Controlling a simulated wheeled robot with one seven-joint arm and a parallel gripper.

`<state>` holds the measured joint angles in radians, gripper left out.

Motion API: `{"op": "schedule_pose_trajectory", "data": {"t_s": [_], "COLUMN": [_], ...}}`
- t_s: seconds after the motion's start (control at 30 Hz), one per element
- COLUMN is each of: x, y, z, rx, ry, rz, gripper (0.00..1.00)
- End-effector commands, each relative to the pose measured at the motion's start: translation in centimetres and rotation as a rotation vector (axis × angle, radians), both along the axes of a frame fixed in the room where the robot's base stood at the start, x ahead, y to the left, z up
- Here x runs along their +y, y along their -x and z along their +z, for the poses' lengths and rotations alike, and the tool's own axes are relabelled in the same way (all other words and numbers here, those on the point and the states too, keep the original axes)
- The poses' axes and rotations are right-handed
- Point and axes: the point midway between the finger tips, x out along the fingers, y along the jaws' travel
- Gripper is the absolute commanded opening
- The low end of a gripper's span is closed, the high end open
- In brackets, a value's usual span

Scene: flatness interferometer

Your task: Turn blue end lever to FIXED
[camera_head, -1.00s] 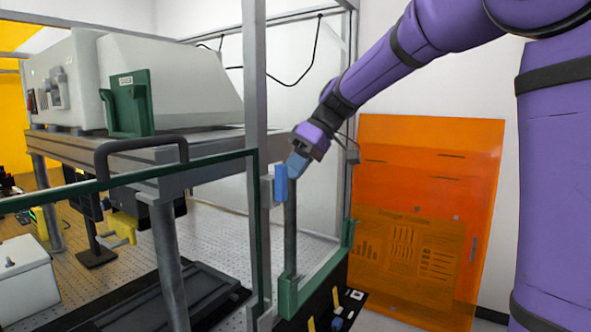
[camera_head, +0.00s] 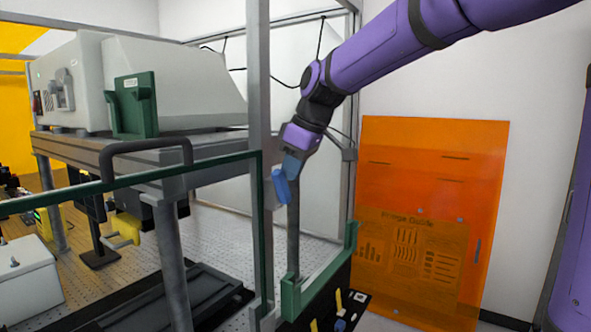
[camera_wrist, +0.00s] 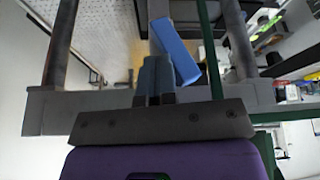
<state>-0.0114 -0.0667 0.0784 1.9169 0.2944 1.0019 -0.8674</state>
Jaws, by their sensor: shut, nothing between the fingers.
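The blue end lever (camera_head: 281,187) is a short blue bar on the grey post at the near end of the frame. In the head view it stands tilted, its upper end leaning left. In the wrist view the blue lever (camera_wrist: 175,52) lies slanted just beyond my fingertips. My gripper (camera_head: 292,168) is shut and empty, pointing down right beside the lever. In the wrist view the tips of my gripper (camera_wrist: 155,65) overlap the lever's near edge. I cannot tell whether they touch. No FIXED marking is readable.
A grey upright (camera_head: 258,90) and a green-edged panel (camera_head: 130,182) stand close on the left. A raised grey table (camera_head: 115,150) carries a white instrument (camera_head: 160,80).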

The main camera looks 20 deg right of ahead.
Motion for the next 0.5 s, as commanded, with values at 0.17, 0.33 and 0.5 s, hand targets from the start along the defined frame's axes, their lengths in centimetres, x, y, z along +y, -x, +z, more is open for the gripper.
{"op": "schedule_pose_trajectory", "data": {"t_s": [0.17, 0.33, 0.5], "x": [0.9, 1.6, 2.2], "y": [0.6, 1.2, 1.6], "z": [0.0, -0.1, -0.3], "rx": [-0.053, -0.052, -0.052], "ry": [0.073, 0.072, 0.072], "rz": [0.001, 0.001, 0.002], "gripper": [0.00, 0.00, 0.00]}}
